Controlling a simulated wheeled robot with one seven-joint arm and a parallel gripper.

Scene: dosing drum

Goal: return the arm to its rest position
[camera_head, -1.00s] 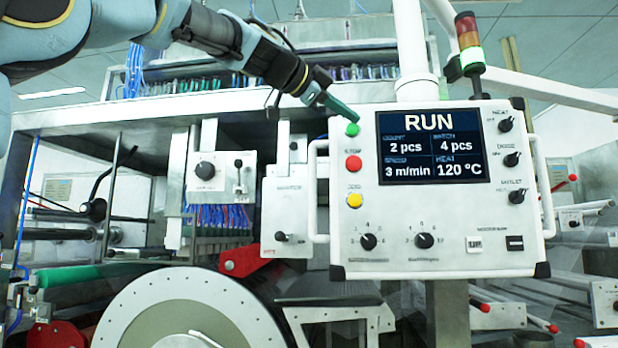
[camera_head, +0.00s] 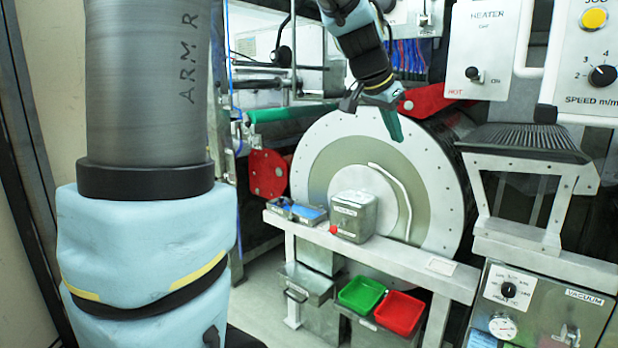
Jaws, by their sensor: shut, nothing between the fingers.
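My arm comes down from the top of the picture in the head view. My gripper (camera_head: 391,122) is in front of the upper part of the large white drum wheel (camera_head: 440,170). Its green fingertips are together and point downward, with nothing between them. The gripper looks clear of the bench below it. A large grey and light-blue arm section of mine fills the left side of the picture.
A metal bench (camera_head: 462,280) in front of the drum carries a metal canister (camera_head: 353,216) and a blue tray (camera_head: 297,211). Green (camera_head: 361,294) and red (camera_head: 399,313) bins sit below. A heater panel (camera_head: 487,45), a ribbed platform (camera_head: 524,140) and a vacuum box (camera_head: 548,310) stand right.

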